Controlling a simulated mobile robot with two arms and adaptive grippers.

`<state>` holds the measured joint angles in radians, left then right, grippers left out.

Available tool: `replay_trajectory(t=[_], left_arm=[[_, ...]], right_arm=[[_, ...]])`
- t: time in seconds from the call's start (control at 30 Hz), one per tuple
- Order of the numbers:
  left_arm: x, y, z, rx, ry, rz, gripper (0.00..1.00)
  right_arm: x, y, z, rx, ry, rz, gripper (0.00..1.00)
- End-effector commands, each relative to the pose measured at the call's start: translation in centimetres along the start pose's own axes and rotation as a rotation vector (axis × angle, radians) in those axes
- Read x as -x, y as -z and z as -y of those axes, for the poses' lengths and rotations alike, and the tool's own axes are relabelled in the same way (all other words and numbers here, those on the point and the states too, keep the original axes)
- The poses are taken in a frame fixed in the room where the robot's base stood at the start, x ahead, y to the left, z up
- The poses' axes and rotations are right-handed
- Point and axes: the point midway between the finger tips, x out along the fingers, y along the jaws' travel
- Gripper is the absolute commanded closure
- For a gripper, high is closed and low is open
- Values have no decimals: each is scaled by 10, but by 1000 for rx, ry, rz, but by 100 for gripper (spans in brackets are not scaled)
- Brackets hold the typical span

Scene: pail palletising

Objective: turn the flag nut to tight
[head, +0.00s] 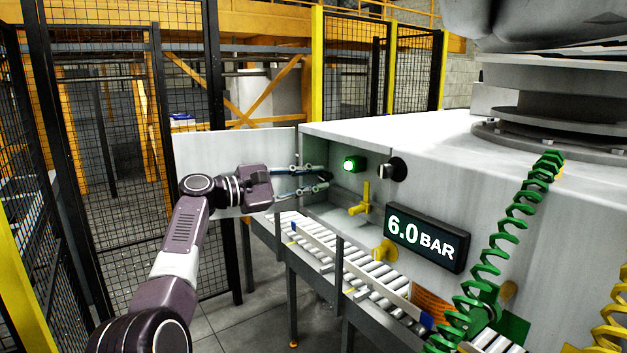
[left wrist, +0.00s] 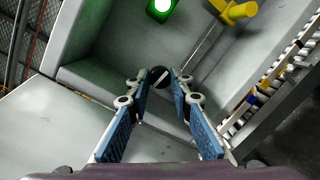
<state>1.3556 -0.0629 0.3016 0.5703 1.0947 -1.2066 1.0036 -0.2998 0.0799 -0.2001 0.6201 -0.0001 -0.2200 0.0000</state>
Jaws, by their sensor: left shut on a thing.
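My left gripper (head: 325,181) reaches in from the left to the grey cabinet's recessed face. In the left wrist view its blue-padded fingers (left wrist: 159,78) close at the tips on a small round black knob (left wrist: 160,76) with a pale bar across it. In the head view the fingers largely hide this knob. I cannot tell whether it is the flag nut. A yellow T-shaped handle (head: 361,199) stands to the right, and it also shows in the left wrist view (left wrist: 235,11). A yellow round fitting with a tab (head: 384,252) sits lower. My right gripper is out of view.
A lit green lamp (head: 353,164) and a black knob (head: 393,169) sit on the cabinet (head: 440,150). A display (head: 427,238) reads 6.0 BAR. A roller conveyor (head: 345,262) runs below. A green coiled hose (head: 502,240) hangs at right; mesh fencing (head: 105,150) stands at left.

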Motion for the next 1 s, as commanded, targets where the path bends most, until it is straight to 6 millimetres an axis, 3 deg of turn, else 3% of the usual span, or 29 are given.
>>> replay_trajectory(t=[0.1,0.4,0.57,0.73,1.0], left_arm=[[0,1,1,1,2,-2,72],[1,1,0,-1,0,-1,72],[11,1,0,-2,-1,-1,72],[34,2,1,-2,-1,-3,72],[90,2,1,-2,-1,-4,72]], right_arm=[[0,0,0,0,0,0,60],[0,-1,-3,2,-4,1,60],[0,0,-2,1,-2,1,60],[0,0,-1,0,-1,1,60],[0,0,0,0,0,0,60]])
